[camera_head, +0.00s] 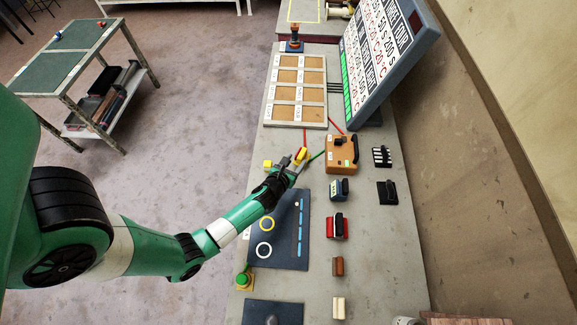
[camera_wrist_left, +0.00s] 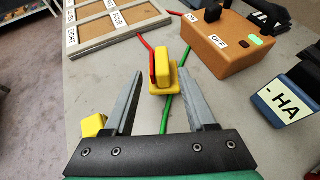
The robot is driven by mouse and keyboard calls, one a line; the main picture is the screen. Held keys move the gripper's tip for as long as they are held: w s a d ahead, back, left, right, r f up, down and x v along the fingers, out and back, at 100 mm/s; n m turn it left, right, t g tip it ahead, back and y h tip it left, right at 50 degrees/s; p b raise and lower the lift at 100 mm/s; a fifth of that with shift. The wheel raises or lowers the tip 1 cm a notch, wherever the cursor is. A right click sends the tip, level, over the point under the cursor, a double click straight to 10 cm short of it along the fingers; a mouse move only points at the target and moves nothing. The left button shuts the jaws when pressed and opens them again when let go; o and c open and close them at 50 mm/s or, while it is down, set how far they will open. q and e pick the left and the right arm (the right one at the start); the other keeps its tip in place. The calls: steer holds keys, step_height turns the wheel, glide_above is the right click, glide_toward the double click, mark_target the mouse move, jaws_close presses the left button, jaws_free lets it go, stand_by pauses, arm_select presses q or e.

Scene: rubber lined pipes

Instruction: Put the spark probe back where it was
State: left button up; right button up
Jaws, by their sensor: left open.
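A yellow piece with a red side, which looks like the spark probe (camera_wrist_left: 162,70), sits ahead of my left gripper in the left wrist view. A red and a green cable run by it. It also shows in the head view (camera_head: 301,155). My left gripper (camera_wrist_left: 159,88) is open, its two fingers apart on either side of the near part of the yellow piece, with visible gaps. In the head view, my left gripper (camera_head: 296,163) reaches over the bench at this piece. The fingers partly cover it there, and I cannot tell what supports it. My right gripper is not in view.
An orange box (camera_head: 342,154) with an ON/OFF switch stands to the right. A small yellow block (camera_head: 267,164) lies to the left. A framed board with labelled panels (camera_head: 297,90) lies beyond. A dark mat (camera_head: 279,230) lies on the near side. Several small items line the bench's right.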

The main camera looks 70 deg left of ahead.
arm_select(q)
steer(key=p+v, duration=0.1)
steer(key=v, duration=0.7)
steer(key=shift+p, duration=0.3)
steer(key=shift+r, duration=0.1)
